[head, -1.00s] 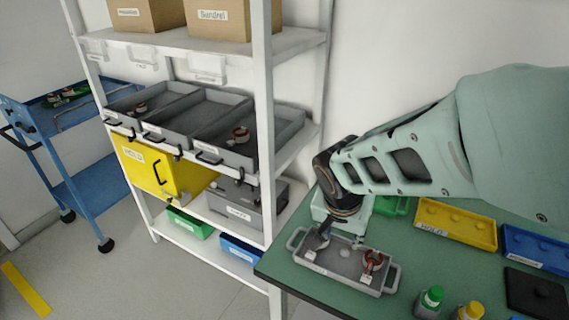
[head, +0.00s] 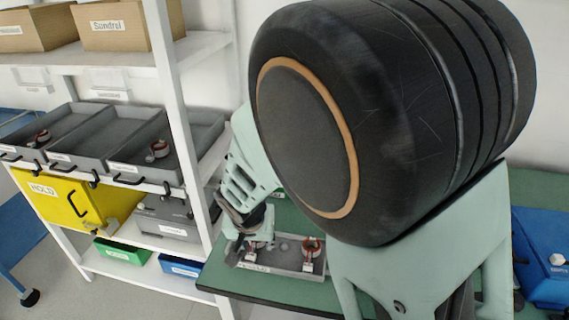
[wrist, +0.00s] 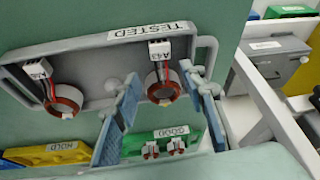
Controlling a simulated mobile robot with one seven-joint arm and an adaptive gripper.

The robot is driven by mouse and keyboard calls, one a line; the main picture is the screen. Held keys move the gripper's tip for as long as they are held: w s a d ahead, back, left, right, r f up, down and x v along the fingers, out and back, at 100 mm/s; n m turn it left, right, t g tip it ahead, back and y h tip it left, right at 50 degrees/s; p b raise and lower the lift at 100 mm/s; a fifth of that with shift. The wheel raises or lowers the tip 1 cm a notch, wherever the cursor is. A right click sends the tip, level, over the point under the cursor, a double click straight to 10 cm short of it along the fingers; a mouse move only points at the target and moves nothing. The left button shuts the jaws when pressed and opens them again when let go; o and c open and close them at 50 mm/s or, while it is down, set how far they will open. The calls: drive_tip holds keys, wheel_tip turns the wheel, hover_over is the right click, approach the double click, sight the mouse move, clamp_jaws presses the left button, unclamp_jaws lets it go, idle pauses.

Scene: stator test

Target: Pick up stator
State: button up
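A grey tray (wrist: 110,62) labelled TESTED holds two stators, red-brown rings with white tagged connectors. In the wrist view one stator (wrist: 163,88) lies near my fingertips, and the other stator (wrist: 64,100) lies towards the tray's left end. My gripper (wrist: 160,90) is open, with its blue fingers on either side of the nearer stator. I cannot tell whether they touch it. In the head view my gripper (head: 250,240) is low over the left part of the tray (head: 290,268), partly hiding the stator there. The other stator (head: 311,244) shows plainly at the right.
A green GOOD bin (wrist: 190,133) holds two small stators. A yellow HOLD bin (wrist: 62,152) is beside it. A white shelf rack (head: 172,95) stands left of the green table (head: 268,287), with stators in its grey trays. My arm hides much of the table in the head view.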

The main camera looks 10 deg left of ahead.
clamp_jaws()
idle(0.3)
drive_tip(key=shift+r, duration=0.1)
